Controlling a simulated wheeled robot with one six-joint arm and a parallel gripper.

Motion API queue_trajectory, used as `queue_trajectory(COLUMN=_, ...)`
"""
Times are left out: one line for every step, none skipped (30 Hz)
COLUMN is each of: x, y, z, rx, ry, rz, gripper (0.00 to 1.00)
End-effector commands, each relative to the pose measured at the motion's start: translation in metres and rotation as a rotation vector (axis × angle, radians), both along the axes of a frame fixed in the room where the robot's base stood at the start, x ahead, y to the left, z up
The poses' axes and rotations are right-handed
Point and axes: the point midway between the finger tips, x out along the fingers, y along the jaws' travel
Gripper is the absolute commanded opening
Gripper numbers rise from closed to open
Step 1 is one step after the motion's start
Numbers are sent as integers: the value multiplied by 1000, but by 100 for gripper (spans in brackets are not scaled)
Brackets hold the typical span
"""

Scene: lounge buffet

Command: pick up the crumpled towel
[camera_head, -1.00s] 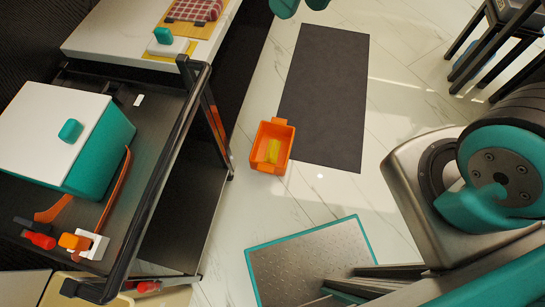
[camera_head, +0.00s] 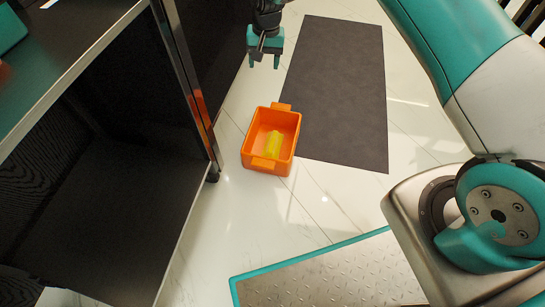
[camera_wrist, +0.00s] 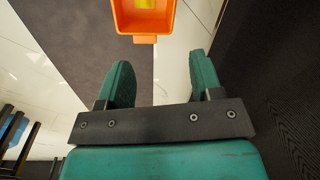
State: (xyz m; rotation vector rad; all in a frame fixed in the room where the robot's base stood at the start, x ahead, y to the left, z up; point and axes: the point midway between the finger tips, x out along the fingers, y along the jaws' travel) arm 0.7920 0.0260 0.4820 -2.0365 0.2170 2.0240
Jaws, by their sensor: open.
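No crumpled towel can be made out for certain in the current views. A yellow item (camera_head: 274,145) lies inside the orange bin (camera_head: 247,150) on the floor in the head view; I cannot tell whether it is cloth. My gripper (camera_head: 264,62) is open and empty, above and beyond the bin in the head picture, with its fingers pointing down the picture. In the wrist view my gripper (camera_wrist: 160,72) shows its two teal fingers apart with only floor between them. The bin (camera_wrist: 144,39) and part of the yellow item (camera_wrist: 146,3) show ahead of the fingertips, apart from them.
A dark mat (camera_head: 335,90) lies on the pale marble floor right of the bin. A dark shelved cart (camera_head: 90,195) stands at the left, its post close to the bin. Floor in front of the bin is clear.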

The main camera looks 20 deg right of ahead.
Motion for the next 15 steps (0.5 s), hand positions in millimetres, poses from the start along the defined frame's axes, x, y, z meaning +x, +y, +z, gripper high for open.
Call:
queue_trajectory(x=6, y=-4, z=-66, rx=-12, ry=10, rz=-34, gripper=60)
queue_trajectory(x=9, y=-7, z=-89, rx=-19, ry=12, rz=-56, gripper=60)
queue_trajectory(x=12, y=-10, z=-118, rx=-27, ry=15, rz=-82, gripper=60)
queue_trajectory(x=14, y=-12, z=-139, rx=-33, ry=17, rz=-103, gripper=60)
queue_trajectory(x=16, y=-14, z=-158, rx=-39, ry=19, rz=-121, gripper=60)
queue_trajectory(x=18, y=-17, z=-182, rx=-47, ry=21, rz=-144, gripper=60)
queue_trajectory(x=19, y=-19, z=-197, rx=-51, ry=21, rz=-159, gripper=60)
queue_trajectory(x=20, y=-21, z=-211, rx=-56, ry=23, rz=-173, gripper=60)
queue_trajectory(x=21, y=-23, z=-227, rx=-61, ry=24, rz=-190, gripper=60)
queue_trajectory(x=21, y=-25, z=-236, rx=-65, ry=25, rz=-202, gripper=60)
queue_trajectory(x=22, y=-26, z=-244, rx=-68, ry=24, rz=-210, gripper=60)
queue_trajectory(x=22, y=-27, z=-252, rx=-70, ry=25, rz=-219, gripper=60)
queue_trajectory(x=22, y=-28, z=-257, rx=-72, ry=26, rz=-225, gripper=60)
queue_trajectory(x=22, y=-29, z=-260, rx=-73, ry=25, rz=-229, gripper=60)
queue_trajectory(x=22, y=-29, z=-265, rx=-74, ry=26, rz=-233, gripper=60)
